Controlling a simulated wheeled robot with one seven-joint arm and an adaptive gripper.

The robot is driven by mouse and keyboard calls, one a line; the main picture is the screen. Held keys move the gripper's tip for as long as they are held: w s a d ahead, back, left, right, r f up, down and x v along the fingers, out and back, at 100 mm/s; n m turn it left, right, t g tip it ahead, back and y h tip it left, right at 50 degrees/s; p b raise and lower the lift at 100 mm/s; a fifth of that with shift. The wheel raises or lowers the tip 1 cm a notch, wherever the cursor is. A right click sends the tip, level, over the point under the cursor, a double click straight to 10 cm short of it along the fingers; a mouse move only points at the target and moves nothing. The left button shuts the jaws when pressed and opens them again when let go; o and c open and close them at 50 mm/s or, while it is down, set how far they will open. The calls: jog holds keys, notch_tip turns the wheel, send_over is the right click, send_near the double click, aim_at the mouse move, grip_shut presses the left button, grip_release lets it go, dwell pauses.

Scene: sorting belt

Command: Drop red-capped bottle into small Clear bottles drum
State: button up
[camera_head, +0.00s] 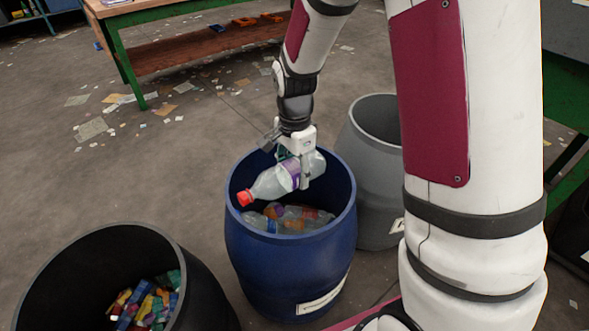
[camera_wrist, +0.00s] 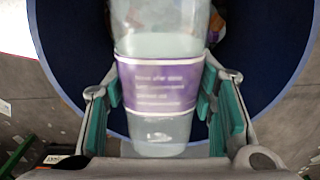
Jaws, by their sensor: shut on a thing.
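A clear bottle with a red cap and a purple label (camera_head: 275,181) is held by my gripper (camera_head: 301,165) over the mouth of a blue drum (camera_head: 285,265). The bottle lies tilted, its red cap pointing left and lower, near the drum's left rim. In the wrist view, the purple label (camera_wrist: 160,86) sits between the two teal-padded fingers of my gripper (camera_wrist: 160,105). Several clear bottles (camera_head: 290,218) lie inside the blue drum. The drum has a white label on its front, too small to read.
A black drum (camera_head: 190,262) with colourful small items stands at the lower left. A grey drum (camera_head: 372,212) stands behind, right of the blue one. A green-legged table (camera_head: 130,65) is at the back left. Paper scraps litter the floor.

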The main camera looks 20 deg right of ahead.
aim_at(295, 180)
jog(key=shift+f+b, duration=1.2)
jog(key=shift+f, duration=0.6)
jog(key=o, duration=1)
jog(key=shift+c, duration=0.2)
jog(key=shift+r, duration=0.15)
notch_tip(295, 180, up, 12)
jog(key=shift+f, duration=0.1)
